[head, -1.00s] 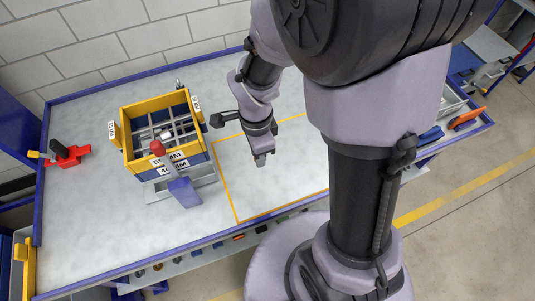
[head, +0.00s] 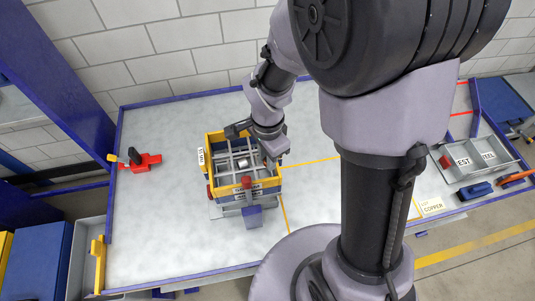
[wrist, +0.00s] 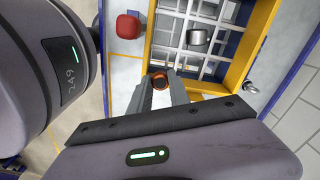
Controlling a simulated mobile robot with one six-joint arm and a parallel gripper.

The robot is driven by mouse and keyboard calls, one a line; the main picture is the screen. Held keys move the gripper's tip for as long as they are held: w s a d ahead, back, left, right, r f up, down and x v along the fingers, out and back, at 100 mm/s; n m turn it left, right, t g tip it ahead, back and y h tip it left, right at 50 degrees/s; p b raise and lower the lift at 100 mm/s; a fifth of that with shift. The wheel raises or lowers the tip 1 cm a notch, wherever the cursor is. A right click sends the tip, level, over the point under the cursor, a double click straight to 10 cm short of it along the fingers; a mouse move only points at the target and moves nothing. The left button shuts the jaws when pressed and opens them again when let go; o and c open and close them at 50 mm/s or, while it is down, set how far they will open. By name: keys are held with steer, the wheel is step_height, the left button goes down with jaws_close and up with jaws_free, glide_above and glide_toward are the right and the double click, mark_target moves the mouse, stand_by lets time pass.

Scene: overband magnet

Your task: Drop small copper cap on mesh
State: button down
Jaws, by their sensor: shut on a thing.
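The small copper cap (wrist: 161,81) shows as an orange-brown ring between my fingertips in the wrist view. My gripper (wrist: 160,90) is shut on it, over the near edge of the yellow-framed box. The grey mesh (wrist: 177,23) lies inside that yellow frame (wrist: 215,87). A silvery metal piece (wrist: 198,38) sits on the mesh. In the head view my gripper (head: 275,157) is at the right side of the box, and the mesh (head: 228,173) is partly hidden by my arm. How high the cap is above the mesh is hard to tell.
A red knob (wrist: 128,26) stands beside the frame. A red clamp-like tool (head: 141,162) lies on the table at left. A grey tray labelled steel (head: 474,165) and a copper-labelled area (head: 432,205) are at right.

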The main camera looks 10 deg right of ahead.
step_height(320, 180, down, 3)
steer(key=shift+r+b, duration=0.1)
steer(key=shift+b, duration=0.6)
steer(key=c, duration=1.1)
jaws_free()
steer(key=shift+c, duration=0.2)
steer(key=shift+r, duration=0.1)
step_height(320, 180, up, 17)
steer(key=p, duration=0.3)
steer(key=shift+r, duration=0.15)
